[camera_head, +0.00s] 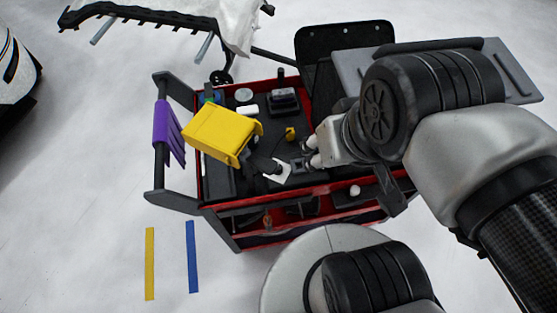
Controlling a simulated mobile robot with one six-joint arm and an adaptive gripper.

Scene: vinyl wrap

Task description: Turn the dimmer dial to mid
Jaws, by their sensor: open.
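My gripper (311,152) is over the right part of the red and black tool cart, pointing left, with its jaws open. I see nothing held between the fingertips. A small grey block (297,164) is close to the fingertips on the cart's black top; I cannot tell if they touch. A white round knob (355,191) shows on a dark surface at the cart's front right, below my gripper. I cannot tell for sure which of these parts is the dimmer dial, and no dial mark or setting is readable.
Purple cloth (168,132) hangs on the cart's left handle. A dark panel (327,51) stands behind. Floor at left is mostly clear.

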